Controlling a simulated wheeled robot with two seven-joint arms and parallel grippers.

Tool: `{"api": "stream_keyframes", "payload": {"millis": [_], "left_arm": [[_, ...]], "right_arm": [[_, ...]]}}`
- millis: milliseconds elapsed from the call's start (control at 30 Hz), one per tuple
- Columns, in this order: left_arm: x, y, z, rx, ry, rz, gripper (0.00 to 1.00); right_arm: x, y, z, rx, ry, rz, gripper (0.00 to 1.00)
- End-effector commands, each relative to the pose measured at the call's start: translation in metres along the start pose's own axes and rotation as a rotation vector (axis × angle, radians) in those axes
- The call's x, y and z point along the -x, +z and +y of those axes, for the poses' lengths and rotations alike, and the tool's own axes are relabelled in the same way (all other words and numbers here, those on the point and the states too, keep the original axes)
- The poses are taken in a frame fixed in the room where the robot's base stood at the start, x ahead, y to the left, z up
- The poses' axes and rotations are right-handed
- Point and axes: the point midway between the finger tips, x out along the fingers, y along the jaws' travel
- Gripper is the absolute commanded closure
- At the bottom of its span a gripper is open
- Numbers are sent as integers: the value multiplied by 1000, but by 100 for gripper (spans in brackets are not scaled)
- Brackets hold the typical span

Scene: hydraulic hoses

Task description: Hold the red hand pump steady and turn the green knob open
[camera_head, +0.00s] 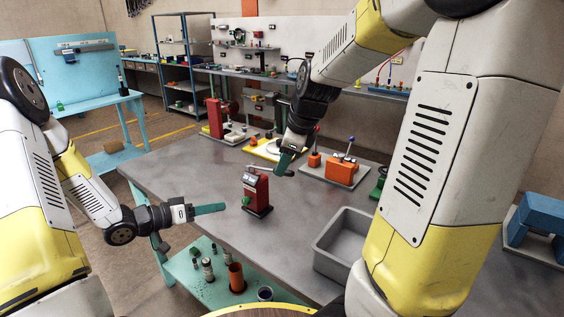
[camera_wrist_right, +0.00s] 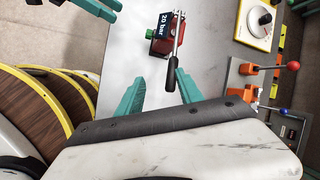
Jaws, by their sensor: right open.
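The red hand pump (camera_head: 258,192) stands upright on the grey table, with a lever on top. The green knob (camera_head: 246,202) is on its lower left side. In the right wrist view the pump (camera_wrist_right: 183,31) is seen from above, with a dark "20 bar" display and its lever (camera_wrist_right: 176,54) pointing toward my right gripper. My left gripper (camera_head: 210,208) is left of the pump, apart from it; its fingers show spread at the top left of the right wrist view (camera_wrist_right: 100,9). My right gripper (camera_head: 284,163) is open and empty above and right of the pump; its fingers (camera_wrist_right: 158,92) are short of it.
A grey tray (camera_head: 345,243) sits on the table at right front. An orange device (camera_head: 342,172) with levers is behind it. Another red device (camera_head: 216,120) stands at the far left corner. A lower teal shelf (camera_head: 205,286) holds several cylinders. The table left of the pump is clear.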

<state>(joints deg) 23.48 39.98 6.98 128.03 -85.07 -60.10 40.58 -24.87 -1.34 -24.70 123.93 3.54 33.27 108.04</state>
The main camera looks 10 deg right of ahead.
Motion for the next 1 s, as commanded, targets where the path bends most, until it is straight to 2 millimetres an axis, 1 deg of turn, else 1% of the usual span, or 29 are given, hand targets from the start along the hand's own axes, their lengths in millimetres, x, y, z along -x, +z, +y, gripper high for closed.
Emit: {"api": "stream_keyframes", "payload": {"millis": [33,100,200,300,467,800,900,1000], "left_arm": [[0,0,0,0,0,0,64],[0,0,0,0,0,0,64],[0,0,0,0,0,0,64],[0,0,0,0,0,0,64],[0,0,0,0,0,0,64],[0,0,0,0,0,0,64],[0,0,0,0,0,0,64],[0,0,0,0,0,0,64]], "right_arm": [[-10,1,-5,-79,1,16,57],[-19,1,-12,-185,-7,30,57],[-28,1,-19,-293,-16,45,57],[-34,0,-23,-357,-22,53,57],[-47,-1,-25,-386,-24,59,57],[-97,-5,-26,-385,-25,59,57],[-106,-5,-26,-384,-25,58,57],[-112,-5,-26,-383,-26,56,57]]}}
